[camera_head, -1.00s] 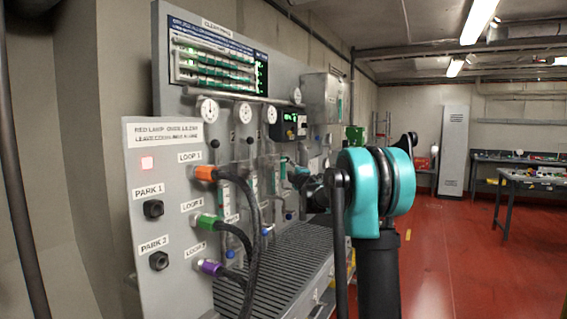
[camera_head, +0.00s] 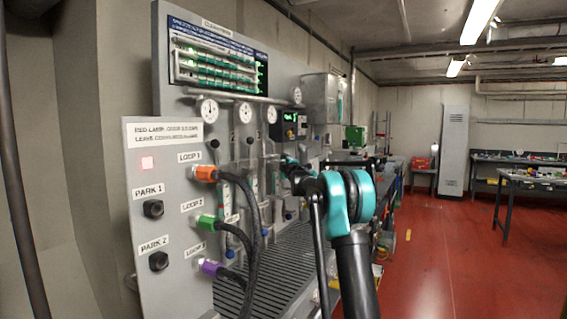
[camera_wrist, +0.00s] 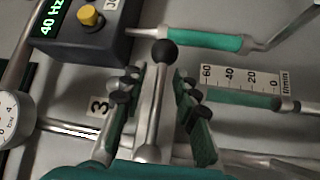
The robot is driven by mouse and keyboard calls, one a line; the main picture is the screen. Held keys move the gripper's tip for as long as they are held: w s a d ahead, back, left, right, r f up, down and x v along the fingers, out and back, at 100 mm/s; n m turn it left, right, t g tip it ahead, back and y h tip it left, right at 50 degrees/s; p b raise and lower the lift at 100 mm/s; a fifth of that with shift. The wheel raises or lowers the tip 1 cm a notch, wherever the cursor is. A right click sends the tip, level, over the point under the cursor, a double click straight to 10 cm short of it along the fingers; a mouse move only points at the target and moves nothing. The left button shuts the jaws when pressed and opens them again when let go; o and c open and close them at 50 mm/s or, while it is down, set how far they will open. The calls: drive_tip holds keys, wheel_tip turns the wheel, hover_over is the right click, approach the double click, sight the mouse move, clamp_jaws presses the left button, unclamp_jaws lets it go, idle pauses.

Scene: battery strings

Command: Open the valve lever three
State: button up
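In the wrist view, valve lever three is a metal bar (camera_wrist: 153,105) with a black ball knob (camera_wrist: 164,53), beside a label "3" (camera_wrist: 98,106). My gripper (camera_wrist: 160,82) is open, with one finger on each side of the lever's bar. The knob shows beyond the fingertips. I see narrow gaps between the bar and the fingers, and no clear grip. In the head view my gripper (camera_head: 286,162) is at the panel (camera_head: 153,190), below the third gauge (camera_head: 271,113). There the lever is mostly hidden by my gripper.
A control box reading 40 Hz with a yellow knob (camera_wrist: 91,17) sits close by at upper left. A flow scale (camera_wrist: 240,78) and tubes with green sleeves (camera_wrist: 205,39) lie to the right. Hoses (camera_head: 250,215) hang at the panel's front.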

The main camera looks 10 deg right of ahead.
drive_tip(key=shift+c, duration=0.5)
clamp_jaws()
